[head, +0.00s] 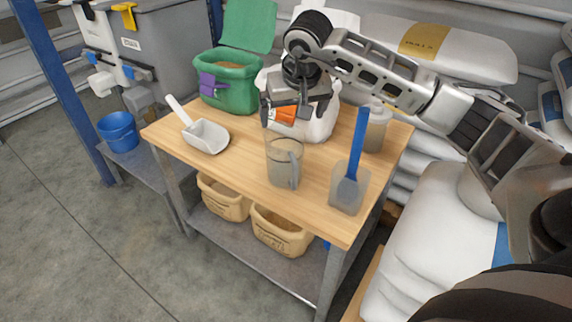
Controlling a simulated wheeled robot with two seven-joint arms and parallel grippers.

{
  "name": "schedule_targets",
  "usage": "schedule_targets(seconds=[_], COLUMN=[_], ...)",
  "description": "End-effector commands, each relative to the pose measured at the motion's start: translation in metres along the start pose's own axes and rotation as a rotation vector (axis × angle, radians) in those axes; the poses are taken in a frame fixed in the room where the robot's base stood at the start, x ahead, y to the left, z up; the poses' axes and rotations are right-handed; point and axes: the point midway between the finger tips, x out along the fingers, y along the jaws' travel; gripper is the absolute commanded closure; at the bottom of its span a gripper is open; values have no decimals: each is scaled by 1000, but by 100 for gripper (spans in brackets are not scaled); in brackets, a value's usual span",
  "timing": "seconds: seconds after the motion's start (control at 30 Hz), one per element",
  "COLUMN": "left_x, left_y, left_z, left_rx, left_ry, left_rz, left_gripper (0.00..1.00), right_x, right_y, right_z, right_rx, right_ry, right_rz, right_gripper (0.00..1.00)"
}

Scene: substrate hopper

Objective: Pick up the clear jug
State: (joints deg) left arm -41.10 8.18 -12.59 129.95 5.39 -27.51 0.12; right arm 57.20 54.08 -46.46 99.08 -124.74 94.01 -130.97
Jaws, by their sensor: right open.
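The clear jug (283,168) stands upright on the wooden table, near the middle of its front part. It is see-through with a grey tint, and its handle faces right. My right gripper (287,122) hangs just above and behind the jug's rim in the picture, with its fingers pointing down. It is open and holds nothing that I can see. Whether a finger touches the rim I cannot tell. My left gripper is not in view.
On the wooden table (232,170) stand a white scoop (207,136), a green bin (232,88), a white container (318,123) and a clear cup with a blue spatula (355,160). A blue bucket (118,131) stands left. White sacks (425,240) lie right.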

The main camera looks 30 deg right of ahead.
Motion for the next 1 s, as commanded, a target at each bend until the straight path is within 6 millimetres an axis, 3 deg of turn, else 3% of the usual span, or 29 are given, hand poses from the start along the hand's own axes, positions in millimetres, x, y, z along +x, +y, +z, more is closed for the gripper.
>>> schedule_targets(seconds=[0.1,0.3,0.53,0.8,1.0], left_x=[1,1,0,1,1], left_y=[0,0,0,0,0], left_z=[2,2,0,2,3], left_rx=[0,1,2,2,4], left_ry=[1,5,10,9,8], left_rz=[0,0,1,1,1], left_gripper=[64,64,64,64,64], right_x=[29,60,76,114,120], right_y=[-1,-1,-3,-5,-5], right_z=[2,1,2,4,3], right_rx=[1,2,1,3,0], right_ry=[-5,-2,-2,-2,0], right_rz=[-3,-4,-6,-6,-6], right_gripper=[0,0,0,0,0])
